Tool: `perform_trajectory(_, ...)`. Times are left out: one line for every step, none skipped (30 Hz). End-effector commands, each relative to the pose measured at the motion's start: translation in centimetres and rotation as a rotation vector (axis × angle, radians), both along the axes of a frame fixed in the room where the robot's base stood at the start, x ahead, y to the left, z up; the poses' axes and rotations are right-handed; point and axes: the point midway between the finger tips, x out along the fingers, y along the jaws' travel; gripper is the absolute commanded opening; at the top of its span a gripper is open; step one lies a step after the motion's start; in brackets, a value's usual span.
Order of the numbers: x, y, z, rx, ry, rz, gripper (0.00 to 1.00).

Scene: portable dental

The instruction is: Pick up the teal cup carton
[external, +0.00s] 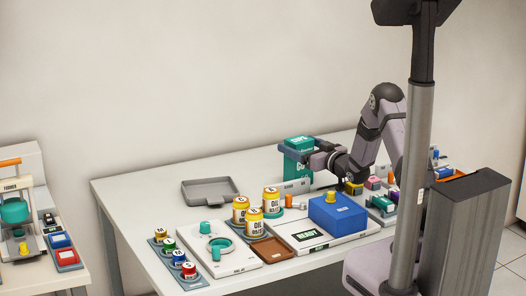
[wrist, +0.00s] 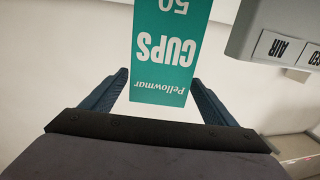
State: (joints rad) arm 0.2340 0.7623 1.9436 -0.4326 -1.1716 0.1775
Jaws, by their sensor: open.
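The teal cup carton (external: 294,170) stands upright toward the back of the table, partly hidden by my gripper. In the wrist view the carton (wrist: 165,50) shows white lettering reading "Pellowmar CUPS 50", upside down. My gripper (external: 306,153) is at the carton's upper part, reaching in from the right. In the wrist view my gripper (wrist: 158,78) is open, with one blue finger on each side of the carton. The fingers look close to its sides; I cannot tell whether either touches.
A grey panel with AIR label (wrist: 285,40) is right of the carton in the wrist view. Yellow OIL jars (external: 271,200), a blue box (external: 337,216) and a white tray (external: 360,234) stand in front. A grey tray (external: 210,191) lies left; the table's back left is clear.

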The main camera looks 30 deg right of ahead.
Motion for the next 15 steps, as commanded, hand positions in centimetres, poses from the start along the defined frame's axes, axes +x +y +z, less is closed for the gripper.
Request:
perform_trajectory(0.4,0.1,0.2,0.0,0.0,0.001,0.8)
perform_trajectory(0.8,0.1,0.2,0.0,0.0,0.001,0.8)
perform_trajectory(1.2,0.2,0.2,0.001,0.001,0.0,0.8)
perform_trajectory(1.5,0.2,0.2,0.0,0.0,0.0,0.8)
perform_trajectory(1.9,0.2,0.2,0.001,0.001,0.0,0.8)
perform_trajectory(2.3,0.3,0.2,0.001,0.0,0.001,0.8)
perform_trajectory(2.7,0.4,0.3,0.001,0.0,0.001,0.8)
perform_trajectory(3.0,0.4,0.2,0.001,0.001,0.001,0.8)
perform_trajectory(3.4,0.5,0.1,0.001,0.001,0.001,0.8)
perform_trajectory(3.6,0.5,0.2,0.001,0.0,0.001,0.8)
perform_trajectory(3.9,0.6,0.2,0.001,0.0,0.001,0.8)
perform_trajectory(4.1,0.6,0.1,0.001,0.0,0.001,0.8)
perform_trajectory(4.3,0.6,0.1,0.001,0.001,0.0,0.8)
perform_trajectory(4.4,0.6,0.0,0.001,0.002,0.0,0.8)
perform_trajectory(4.5,0.6,0.1,0.001,0.001,0.0,0.8)
